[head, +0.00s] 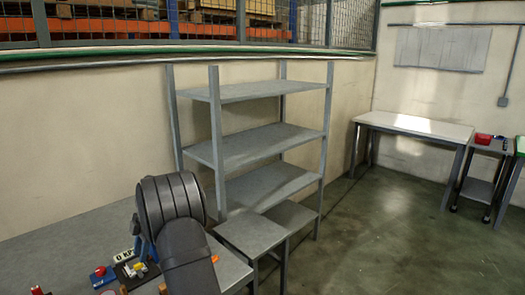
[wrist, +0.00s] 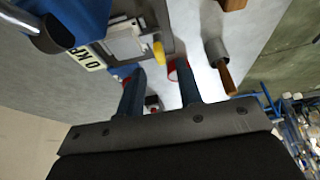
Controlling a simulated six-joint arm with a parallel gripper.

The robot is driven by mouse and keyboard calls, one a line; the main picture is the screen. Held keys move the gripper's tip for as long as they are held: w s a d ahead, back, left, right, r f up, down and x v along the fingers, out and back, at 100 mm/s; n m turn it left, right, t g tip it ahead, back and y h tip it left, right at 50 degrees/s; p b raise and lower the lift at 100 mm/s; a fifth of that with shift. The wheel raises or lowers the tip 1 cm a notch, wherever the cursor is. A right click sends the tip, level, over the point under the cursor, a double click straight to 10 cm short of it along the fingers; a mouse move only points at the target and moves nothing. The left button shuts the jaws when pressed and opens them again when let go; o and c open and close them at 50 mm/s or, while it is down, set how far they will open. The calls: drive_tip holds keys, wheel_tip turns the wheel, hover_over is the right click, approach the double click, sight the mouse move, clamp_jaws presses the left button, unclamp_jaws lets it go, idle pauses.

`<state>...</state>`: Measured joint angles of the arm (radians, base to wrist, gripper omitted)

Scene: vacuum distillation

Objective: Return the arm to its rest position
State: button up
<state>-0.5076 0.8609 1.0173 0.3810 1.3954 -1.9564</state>
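My gripper (wrist: 158,72) shows in the wrist view with its two dark blue-grey fingers apart and nothing clearly held between them. Past the fingertips is a blue apparatus (wrist: 78,18) with a white label reading "0 KP" (wrist: 82,60) and a yellow knob (wrist: 159,54). In the head view, my dark grey arm stands at the lower middle and hides my gripper. The label (head: 124,256) and a small blue piece with a red top (head: 101,275) show left of the arm.
A grey bench (head: 60,235) runs along the left wall. An empty grey shelf rack (head: 258,140) stands behind the arm. A white-topped table (head: 415,125) and a small cart (head: 488,165) stand at the far right. The floor (head: 385,240) at right is clear.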

sight(138, 264)
drive_tip(key=x, duration=0.3)
drive_tip(key=shift+s+a+f, duration=0.1)
drive_tip(key=shift+s+f, duration=0.05)
drive_tip(key=shift+f, duration=0.2)
drive_tip(key=shift+r+m+y, duration=0.2)
drive_tip(key=shift+m+y, duration=0.2)
drive_tip(key=shift+m, duration=0.6)
drive_tip(key=shift+m+t, duration=0.6)
drive_tip(key=shift+m, duration=0.3)
drive_tip(key=m+t, duration=0.1)
drive_tip(key=m, duration=0.4)
drive_tip(key=shift+s+t+y, duration=0.2)
drive_tip(key=shift+t+y, duration=0.2)
drive_tip(key=m+t, duration=0.1)
drive_tip(key=m, duration=0.3)
drive_tip(key=shift+s+m+t, duration=0.1)
drive_tip(key=shift+m+t, duration=0.2)
drive_tip(key=shift+t, duration=0.1)
drive_tip(key=shift+m+t+h, duration=0.6)
drive_tip(key=shift+m+t, duration=0.1)
drive_tip(key=shift+m, duration=1.2)
drive_tip(key=shift+m, duration=0.3)
drive_tip(key=shift+o, duration=0.2)
